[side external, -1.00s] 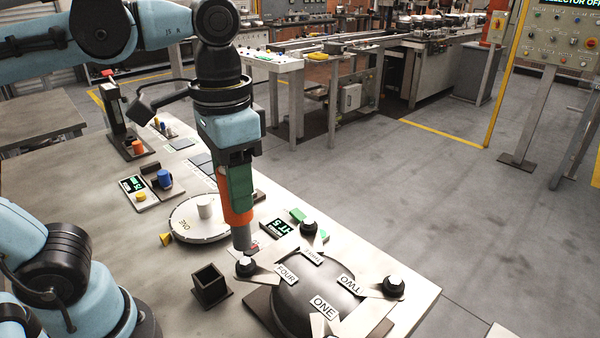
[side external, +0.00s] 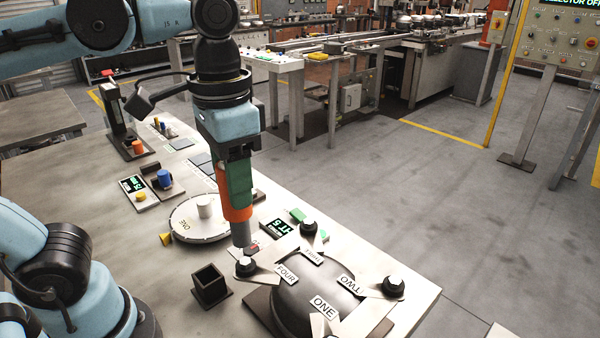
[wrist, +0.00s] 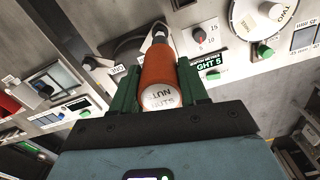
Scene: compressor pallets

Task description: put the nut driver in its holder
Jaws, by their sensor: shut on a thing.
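The nut driver (side external: 236,213) has an orange body and a grey metal socket end. It hangs upright, pointing down, in my gripper (side external: 238,183), whose green fingers are shut on it. Its lower end is just above or at the nut by the FOUR label; I cannot tell whether they touch. In the wrist view the nut driver (wrist: 158,80) lies between the green fingers of my gripper (wrist: 158,88), with lettering on its end. A square, open-topped dark holder (side external: 210,286) stands on the table to the left of the dome, apart from the nut driver. It looks empty.
A dark dome (side external: 305,300) has arms with black nuts, labelled ONE, TWO, FOUR and one more. A round white disc (side external: 187,228), a green-digit display (side external: 277,229) and a blue knob (side external: 164,178) stand behind. The table's left front is clear.

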